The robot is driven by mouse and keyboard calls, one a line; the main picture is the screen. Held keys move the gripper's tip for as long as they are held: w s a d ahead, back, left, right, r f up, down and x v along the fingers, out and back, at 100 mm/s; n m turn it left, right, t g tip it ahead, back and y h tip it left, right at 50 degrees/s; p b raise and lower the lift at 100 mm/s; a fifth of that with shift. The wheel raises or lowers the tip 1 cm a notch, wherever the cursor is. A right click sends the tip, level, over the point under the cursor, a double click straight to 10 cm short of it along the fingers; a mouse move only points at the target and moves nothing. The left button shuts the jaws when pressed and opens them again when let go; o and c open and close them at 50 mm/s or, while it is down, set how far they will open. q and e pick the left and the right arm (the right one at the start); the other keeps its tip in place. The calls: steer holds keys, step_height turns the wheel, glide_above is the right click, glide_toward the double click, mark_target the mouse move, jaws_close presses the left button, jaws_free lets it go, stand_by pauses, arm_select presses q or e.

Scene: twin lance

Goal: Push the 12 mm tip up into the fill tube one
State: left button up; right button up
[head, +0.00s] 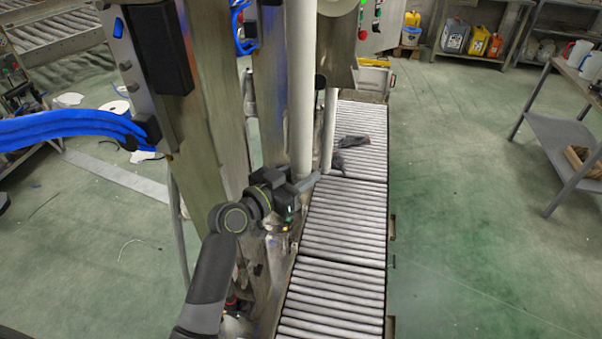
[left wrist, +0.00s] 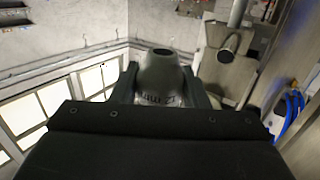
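In the left wrist view a grey conical tip (left wrist: 158,80) with a hole at its narrow end sits between the two fingers of my left gripper (left wrist: 163,85). The left gripper also shows in the head view (head: 303,184), shut on the tip beside the fill column. A pale fill tube (left wrist: 230,44) with an open end shows up and to the right of the tip, apart from it. In the head view a wide pale tube (head: 302,90) and a thinner one (head: 329,130) hang there; I cannot tell which is one. My right gripper is not in view.
A roller conveyor (head: 340,235) runs just right of the gripper, with dark glove-like items (head: 352,148) on it. A metal column (head: 215,90) with blue hoses (head: 75,127) stands at left. The green floor (head: 460,200) at right is clear up to a side table (head: 565,140).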

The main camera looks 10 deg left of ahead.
arm_select(q)
steer(key=o, duration=0.5)
steer(key=shift+r, duration=0.15)
steer(key=shift+c, duration=0.2)
steer(key=shift+s, duration=0.1)
steer(key=shift+s+a, duration=0.2)
steer(key=shift+s, duration=0.05)
steer(key=b+v, duration=0.4)
steer(key=v, duration=1.2)
steer(key=shift+s+a, duration=0.2)
steer(key=shift+s, duration=0.05)
